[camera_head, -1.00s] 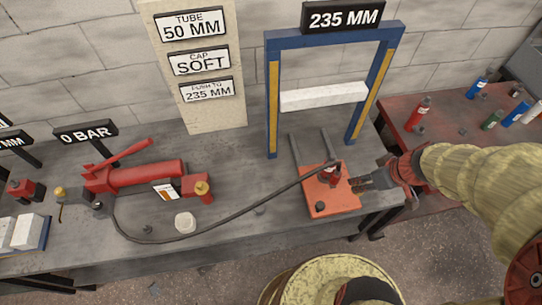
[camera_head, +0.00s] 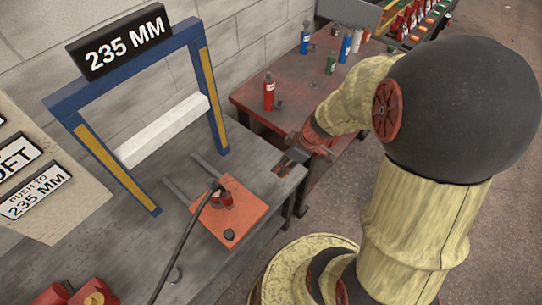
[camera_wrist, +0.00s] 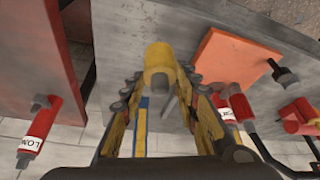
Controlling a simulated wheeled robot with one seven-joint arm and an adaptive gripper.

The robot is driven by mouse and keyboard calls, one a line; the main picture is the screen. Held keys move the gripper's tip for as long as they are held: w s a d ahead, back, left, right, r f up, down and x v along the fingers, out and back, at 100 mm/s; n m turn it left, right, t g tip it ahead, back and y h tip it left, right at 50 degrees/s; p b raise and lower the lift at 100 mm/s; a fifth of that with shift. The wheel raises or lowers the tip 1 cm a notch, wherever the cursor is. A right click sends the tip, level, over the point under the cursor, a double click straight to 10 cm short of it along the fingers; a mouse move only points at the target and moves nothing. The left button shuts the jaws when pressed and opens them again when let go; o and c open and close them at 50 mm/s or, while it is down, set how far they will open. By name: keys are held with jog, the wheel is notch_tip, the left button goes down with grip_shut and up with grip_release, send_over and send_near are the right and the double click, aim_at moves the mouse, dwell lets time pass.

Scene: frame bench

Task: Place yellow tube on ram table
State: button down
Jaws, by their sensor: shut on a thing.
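My gripper (camera_wrist: 161,88) is shut on a yellow tube (camera_wrist: 158,58), which shows between the two fingers in the wrist view. In the head view my gripper (camera_head: 287,162) is over the right end of the grey bench, and the tube cannot be made out there. An orange plate (camera_head: 252,212), which looks like the ram table, lies left of and nearer than my gripper, apart from it. It also shows in the wrist view (camera_wrist: 232,58), right of the tube. A small red ram (camera_head: 222,200) with a black hose stands on the plate.
A blue press frame (camera_head: 207,90) with a white crossbar (camera_head: 165,130) stands behind the plate. Two grey rails (camera_head: 190,192) run from the plate toward it. A red table (camera_head: 250,95) with several coloured bottles, including a red one (camera_head: 269,92), stands beyond my gripper.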

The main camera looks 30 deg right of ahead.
jog(key=shift+w+d+f+b, duration=0.5)
jog(key=shift+w+d+f, duration=0.25)
jog(key=shift+w+f, duration=0.85)
jog(key=shift+w+d+f+b, duration=0.45)
jog(key=shift+w+d+f, duration=0.3)
jog(key=shift+w+f, duration=0.8)
jog(key=shift+w+d+f+b, duration=0.5)
jog(key=shift+w+d+f, duration=0.25)
jog(key=shift+w+f, duration=0.85)
jog(key=shift+d+b+x, duration=0.25)
jog(key=shift+b+x, duration=0.35)
jog(key=shift+x, duration=0.5)
jog(key=shift+f, duration=0.1)
jog(key=shift+f, duration=0.15)
jog(key=c, duration=1.3)
grip_release()
jog(key=shift+c, duration=0.2)
